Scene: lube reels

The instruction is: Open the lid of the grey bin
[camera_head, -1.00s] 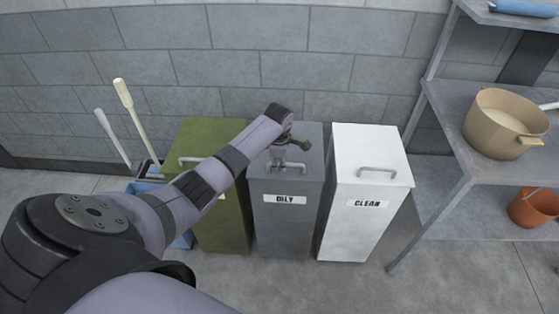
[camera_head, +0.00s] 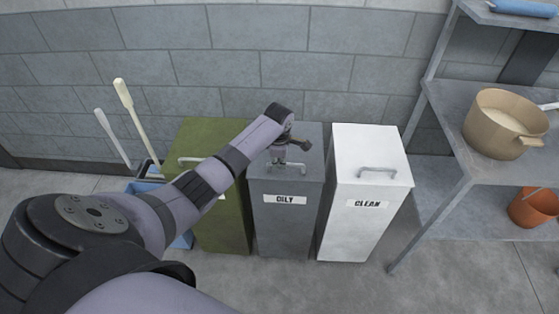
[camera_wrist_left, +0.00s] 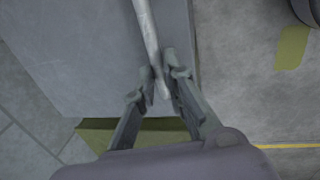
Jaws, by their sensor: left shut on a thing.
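The grey bin (camera_head: 286,222) stands in the middle of three bins and carries an "OILY" label. Its lid (camera_head: 305,150) looks closed, with a metal bar handle (camera_head: 284,171) near the front edge. My left gripper (camera_head: 281,160) is at this handle, coming from above. In the left wrist view, the fingers of my left gripper (camera_wrist_left: 160,88) are shut on the handle (camera_wrist_left: 147,30), which runs up from between them over the grey lid (camera_wrist_left: 80,50). My arm hides part of the lid's left side. My right gripper is not in view.
A green bin (camera_head: 222,228) stands close on the left, partly behind my arm. A white bin (camera_head: 352,225) labelled "CLEAN" stands close on the right. A metal shelf (camera_head: 440,125) with a tan pot (camera_head: 492,135) and an orange bucket (camera_head: 535,210) is at the right. A block wall is behind.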

